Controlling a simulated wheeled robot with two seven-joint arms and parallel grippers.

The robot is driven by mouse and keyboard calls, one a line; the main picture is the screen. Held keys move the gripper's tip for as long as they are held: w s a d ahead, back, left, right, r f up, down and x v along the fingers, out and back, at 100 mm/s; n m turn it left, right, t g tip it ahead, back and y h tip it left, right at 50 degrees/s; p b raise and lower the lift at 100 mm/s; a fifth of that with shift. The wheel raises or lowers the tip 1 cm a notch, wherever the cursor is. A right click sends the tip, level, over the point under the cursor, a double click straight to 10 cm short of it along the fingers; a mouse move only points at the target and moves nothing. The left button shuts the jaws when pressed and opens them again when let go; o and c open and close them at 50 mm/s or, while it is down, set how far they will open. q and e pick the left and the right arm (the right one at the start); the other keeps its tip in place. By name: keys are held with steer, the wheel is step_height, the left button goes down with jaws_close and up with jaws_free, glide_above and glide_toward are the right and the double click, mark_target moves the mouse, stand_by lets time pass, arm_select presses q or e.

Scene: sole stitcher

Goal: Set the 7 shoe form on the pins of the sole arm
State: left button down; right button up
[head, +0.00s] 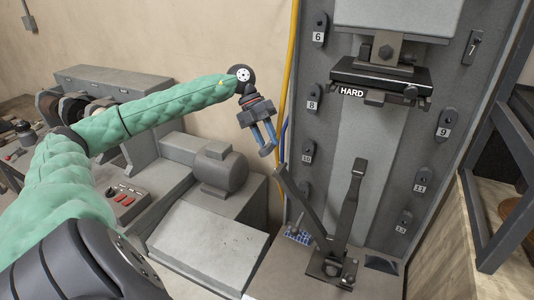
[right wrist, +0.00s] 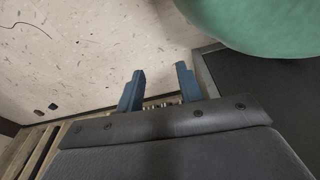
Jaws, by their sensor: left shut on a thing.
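My left gripper (head: 264,144) is raised beside the machine's left edge, fingers pointing down. It is shut on a small dark piece (head: 266,151) at its fingertips; its number cannot be read. The machine's lower part has a dark upright arm (head: 349,205) and a slanted bar (head: 300,200) on a black base (head: 331,268). I cannot tell which is the sole arm, and no pins can be made out. My right gripper (right wrist: 158,88) is open and empty in the right wrist view.
Similar dark ovals with other size labels line both sides of the machine face. A black head unit (head: 380,78) labelled HARD juts out above. A yellow pipe (head: 289,80) runs near my left gripper.

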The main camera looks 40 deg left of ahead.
arm_select(q)
steer(key=shift+s+d+f+b, duration=0.25)
steer(key=shift+f+b, duration=0.25)
steer(key=shift+f, duration=0.25)
steer(key=shift+w+f, duration=0.25)
steer(key=shift+f, duration=0.1)
steer(key=shift+d+f, duration=0.45)
steer(key=shift+d, duration=0.05)
steer(key=shift+w+d+f, duration=0.1)
steer(key=shift+w+f, duration=0.05)
steer(key=shift+f, duration=0.25)
arm_select(e)
steer(key=w, duration=0.2)
steer(key=w+r, duration=0.1)
steer(key=shift+w+a, duration=0.1)
steer(key=shift+a, duration=0.2)
steer(key=shift+d, duration=0.15)
arm_select(q)
steer(key=shift+r, duration=0.1)
arm_select(e)
steer(key=shift+f, duration=0.2)
